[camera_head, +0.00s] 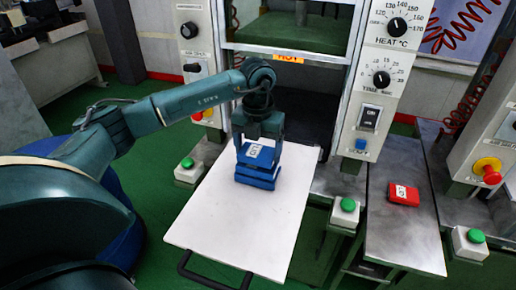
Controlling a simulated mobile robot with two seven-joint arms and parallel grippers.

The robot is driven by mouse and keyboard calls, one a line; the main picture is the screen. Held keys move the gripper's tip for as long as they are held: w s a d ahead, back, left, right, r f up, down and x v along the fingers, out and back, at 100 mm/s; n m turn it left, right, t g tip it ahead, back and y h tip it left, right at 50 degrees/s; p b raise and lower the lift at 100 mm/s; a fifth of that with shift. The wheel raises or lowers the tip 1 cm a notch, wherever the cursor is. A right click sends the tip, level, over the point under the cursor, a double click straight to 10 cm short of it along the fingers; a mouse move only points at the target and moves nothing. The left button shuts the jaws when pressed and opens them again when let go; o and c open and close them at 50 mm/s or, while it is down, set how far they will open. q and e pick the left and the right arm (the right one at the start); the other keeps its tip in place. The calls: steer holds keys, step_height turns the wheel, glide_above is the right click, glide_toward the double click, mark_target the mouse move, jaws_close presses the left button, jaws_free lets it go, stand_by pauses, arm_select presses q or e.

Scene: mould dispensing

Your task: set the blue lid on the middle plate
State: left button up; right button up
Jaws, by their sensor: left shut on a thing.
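My left gripper (257,156) comes down from above and is shut on the blue lid (255,152), which carries a white label. The lid is over a blue block (256,179) on the white plate (215,215). I cannot tell whether the lid touches the block below it. The white plate sits in front of the press opening and has a black handle (212,280) at its near edge. My right gripper is not in view.
A red labelled block (403,195) lies on the metal table (400,235) at right. Green-button boxes (189,170), (344,212) and (470,243) stand beside the plate and tables. The press panel (385,70) rises behind. The plate's near half is clear.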

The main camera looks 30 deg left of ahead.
mark_target(258, 152)
arm_select(q)
steer(key=shift+f, duration=0.35)
steer(key=shift+f, duration=0.2)
steer(key=o, duration=1.1)
step_height(258, 152, up, 12)
steer(key=b, duration=0.1)
steer(key=shift+r, duration=0.25)
